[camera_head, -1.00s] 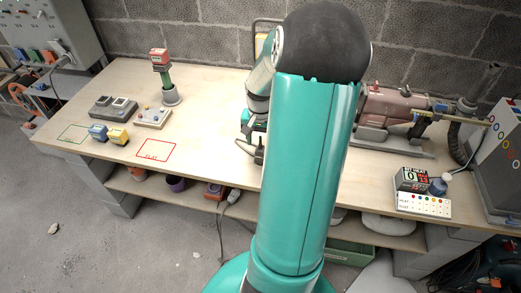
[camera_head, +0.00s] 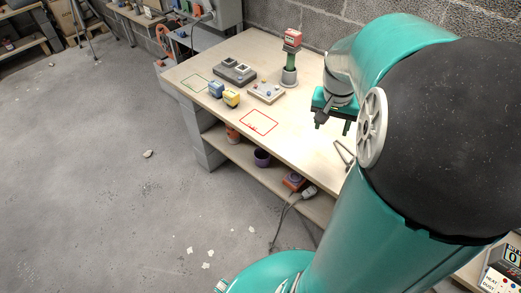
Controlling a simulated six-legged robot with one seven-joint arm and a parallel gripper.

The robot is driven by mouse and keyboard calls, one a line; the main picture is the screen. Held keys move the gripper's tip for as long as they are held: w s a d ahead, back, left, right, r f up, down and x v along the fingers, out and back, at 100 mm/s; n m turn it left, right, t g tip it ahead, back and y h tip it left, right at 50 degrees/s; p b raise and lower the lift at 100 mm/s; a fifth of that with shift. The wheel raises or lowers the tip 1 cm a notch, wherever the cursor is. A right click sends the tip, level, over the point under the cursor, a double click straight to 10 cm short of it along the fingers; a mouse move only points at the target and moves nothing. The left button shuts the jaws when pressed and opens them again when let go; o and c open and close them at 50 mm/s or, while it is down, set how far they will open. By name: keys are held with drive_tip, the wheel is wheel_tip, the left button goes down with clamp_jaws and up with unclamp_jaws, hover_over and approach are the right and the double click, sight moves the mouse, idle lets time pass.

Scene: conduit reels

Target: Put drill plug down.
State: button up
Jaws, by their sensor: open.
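A blue plug-like block (camera_head: 216,90) and a yellow one (camera_head: 232,98) sit side by side on the workbench (camera_head: 300,130), near its front edge. I cannot tell whether either is the drill plug. A green outline (camera_head: 195,82) lies to their left, and a red outline (camera_head: 258,122) with unreadable lettering lies to their right. Both outlines are empty. My gripper (camera_head: 333,126) points down over the bench, to the right of the red outline. Its fingers are apart, with nothing visible between them. My arm hides the right part of the bench.
A grey twin-socket box (camera_head: 235,71), a button panel (camera_head: 267,92) and a green post with a red top (camera_head: 290,55) stand behind the blocks. A grey V-shaped item (camera_head: 344,155) lies near my gripper. A corded plug (camera_head: 308,192) rests on the lower shelf.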

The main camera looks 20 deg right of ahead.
drive_tip(key=s+a+r+n+t, duration=0.2)
drive_tip(key=s+a+r+n, duration=0.1)
drive_tip(key=a, duration=0.9)
drive_tip(key=s+a+r+n+t+y, duration=0.1)
drive_tip(key=a+r+n, duration=0.4)
drive_tip(key=a, duration=0.7)
drive_tip(key=s+n+t, duration=0.1)
drive_tip(key=s, duration=0.1)
drive_tip(key=shift+s+a+r+t+y, duration=0.15)
drive_tip(key=shift+s+r+t+y, duration=0.15)
drive_tip(key=shift+s+t, duration=0.1)
drive_tip(key=c, duration=0.5)
drive_tip(key=shift+o, duration=0.2)
